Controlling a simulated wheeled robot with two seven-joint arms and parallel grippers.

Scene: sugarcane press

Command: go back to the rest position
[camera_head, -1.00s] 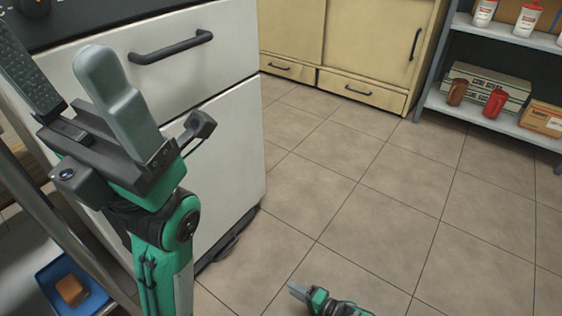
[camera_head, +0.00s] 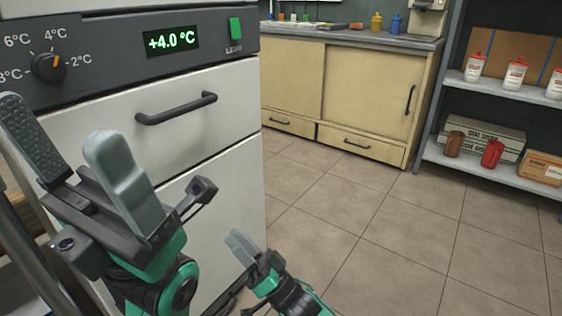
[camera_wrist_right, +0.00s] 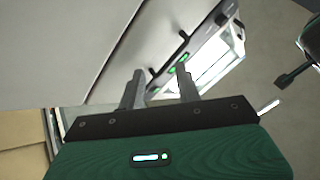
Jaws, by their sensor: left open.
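My left gripper (camera_head: 58,125) is at the left of the head view, pointing up, in front of the white cabinet. Its two grey fingers are wide apart with nothing between them. My right gripper (camera_head: 236,242) is low in the head view, pointing up and left beside the white cabinet's lower right edge. In the right wrist view its two fingers (camera_wrist_right: 160,86) stand apart with a gap and nothing between them.
The white cooling cabinet (camera_head: 205,120) with a +4.0 °C display (camera_head: 172,41) stands close at the left. A cream cupboard (camera_head: 365,95) is at the back, and a metal shelf (camera_head: 500,172) with bottles and boxes at the right. The tiled floor (camera_head: 390,240) is clear.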

